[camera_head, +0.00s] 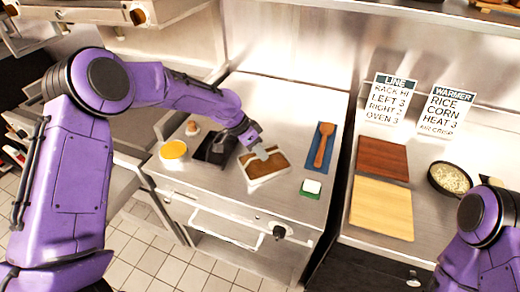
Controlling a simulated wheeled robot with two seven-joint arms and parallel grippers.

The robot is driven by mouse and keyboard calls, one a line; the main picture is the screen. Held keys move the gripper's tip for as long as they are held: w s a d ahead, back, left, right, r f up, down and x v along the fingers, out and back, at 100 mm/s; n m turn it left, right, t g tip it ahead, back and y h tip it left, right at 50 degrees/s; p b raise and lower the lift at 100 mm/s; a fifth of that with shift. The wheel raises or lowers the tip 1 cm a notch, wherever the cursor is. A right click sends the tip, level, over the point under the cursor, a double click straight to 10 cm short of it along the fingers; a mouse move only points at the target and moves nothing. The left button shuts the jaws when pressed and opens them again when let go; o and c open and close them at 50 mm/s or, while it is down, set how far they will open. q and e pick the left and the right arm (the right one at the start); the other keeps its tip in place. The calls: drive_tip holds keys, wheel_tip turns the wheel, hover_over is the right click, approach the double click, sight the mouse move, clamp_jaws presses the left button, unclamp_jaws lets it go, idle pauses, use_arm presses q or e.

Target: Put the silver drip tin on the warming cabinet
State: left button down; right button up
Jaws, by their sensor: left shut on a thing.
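A shallow silver tin (268,178) with brown contents is over the left part of the steel counter, and I take it for the drip tin. My left gripper (258,154) reaches in from the left and is shut on the tin's far side. The tin looks level; whether it touches the top below is hard to tell. The steel cabinet (285,105) below it, with a front handle and a dark knob, looks like the warming cabinet. My right arm shows at the lower right, but its gripper is out of view.
Around the tin are a black tray (205,155), a yellow-topped bowl (173,149), a wooden spoon (322,150) on a blue mat and a green-and-white sponge (311,188). The right counter holds two boards (382,208), a pan (450,178) and two signs (388,98). The cabinet's back is clear.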

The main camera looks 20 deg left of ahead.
use_arm(q)
drive_tip(key=shift+s+d, duration=0.1)
drive_tip(key=shift+s, duration=0.05)
drive_tip(key=c, duration=1.2)
unclamp_jaws()
drive_tip(key=shift+c, duration=0.2)
drive_tip(key=shift+f, duration=0.1)
drive_tip(key=shift+r, duration=0.35)
drive_tip(key=b+v, duration=0.2)
drive_tip(key=v, duration=0.9)
drive_tip(key=shift+a+r, duration=0.3)
drive_tip(key=shift+a, duration=0.05)
